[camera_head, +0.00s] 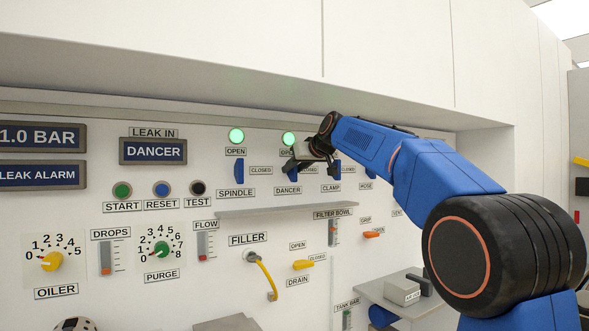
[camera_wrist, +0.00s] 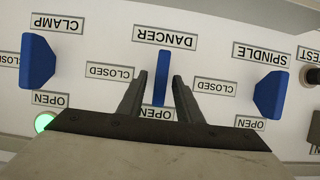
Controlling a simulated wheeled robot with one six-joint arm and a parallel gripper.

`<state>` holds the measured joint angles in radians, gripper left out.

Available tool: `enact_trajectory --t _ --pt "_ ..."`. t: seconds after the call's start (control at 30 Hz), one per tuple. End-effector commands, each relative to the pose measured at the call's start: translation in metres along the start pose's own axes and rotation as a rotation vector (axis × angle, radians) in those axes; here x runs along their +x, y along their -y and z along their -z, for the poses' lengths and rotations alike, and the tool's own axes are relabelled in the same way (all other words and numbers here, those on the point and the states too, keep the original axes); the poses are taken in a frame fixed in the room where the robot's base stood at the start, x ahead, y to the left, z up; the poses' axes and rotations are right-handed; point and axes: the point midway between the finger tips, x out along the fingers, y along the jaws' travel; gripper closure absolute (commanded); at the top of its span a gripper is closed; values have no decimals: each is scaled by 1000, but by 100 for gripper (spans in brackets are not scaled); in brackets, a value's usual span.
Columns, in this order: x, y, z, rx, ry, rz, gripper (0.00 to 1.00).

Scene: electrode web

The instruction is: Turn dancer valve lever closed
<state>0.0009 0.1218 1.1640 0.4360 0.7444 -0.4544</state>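The blue dancer valve lever (camera_wrist: 160,88) stands upright in the wrist view, in line between the upside-down DANCER label (camera_wrist: 165,36) and the OPEN label. The dancer's CLOSED label (camera_wrist: 110,71) lies to one side of it. My gripper (camera_wrist: 160,82) is open, with one dark finger on each side of the lever and a visible gap to each. In the head view my gripper (camera_head: 296,165) is at the panel above the DANCER label (camera_head: 287,190) and largely hides the lever. A green lamp (camera_head: 289,138) is lit above it.
The blue spindle lever (camera_head: 239,171) and the clamp lever (camera_wrist: 38,61) flank the dancer lever, both upright. A display reads LEAK IN DANCER (camera_head: 152,151). A cabinet overhang (camera_head: 250,95) runs above, and a narrow shelf (camera_head: 285,211) sticks out below.

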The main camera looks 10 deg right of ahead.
Motion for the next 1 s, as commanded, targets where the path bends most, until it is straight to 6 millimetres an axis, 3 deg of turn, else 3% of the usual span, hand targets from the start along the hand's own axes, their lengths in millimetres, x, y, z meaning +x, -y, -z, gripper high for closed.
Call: enact_trajectory --t 0.1,0.23,0.67,1.0 --pt "0 0 0 0 0 0 68" --pt "0 0 0 0 0 0 99" --pt "0 -1 0 47 1 19 100" --pt "0 -5 -1 268 1 110 100"
